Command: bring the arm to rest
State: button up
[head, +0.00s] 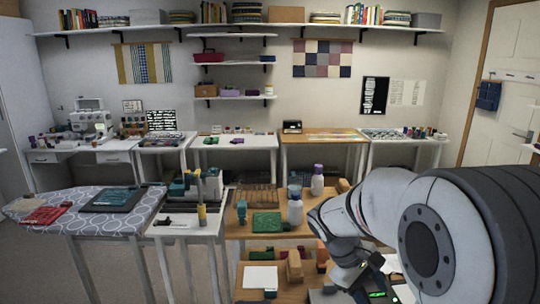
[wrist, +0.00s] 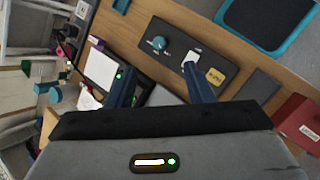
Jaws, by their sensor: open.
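My arm reaches in from the right of the head view, bent downward over the right end of the wooden table. My gripper (wrist: 162,88) shows in the wrist view with its two dark blue fingers spread apart. It is open, and I see nothing held between the fingers. A dark panel (wrist: 205,62) with a teal knob (wrist: 160,43), a white switch and a yellow label lies beyond the fingertips on a wooden surface. In the head view the fingertips are hard to make out at the lower edge.
A patterned ironing board (head: 75,222) stands left. In the wrist view, a teal-edged black tray (wrist: 265,22) and a red box (wrist: 296,122) lie right.

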jog(key=s+a+r+m+t+y, duration=0.1)
jog(key=s+a+m+t+y, duration=0.1)
jog(key=s, duration=0.4)
jog(key=s+a+r+m+t+y, duration=0.2)
jog(key=s+a+m+t+y, duration=0.1)
jog(key=s, duration=0.4)
jog(key=shift+a+m+y, duration=0.7)
jog(key=shift+a+m, duration=0.2)
jog(key=shift+a, duration=0.15)
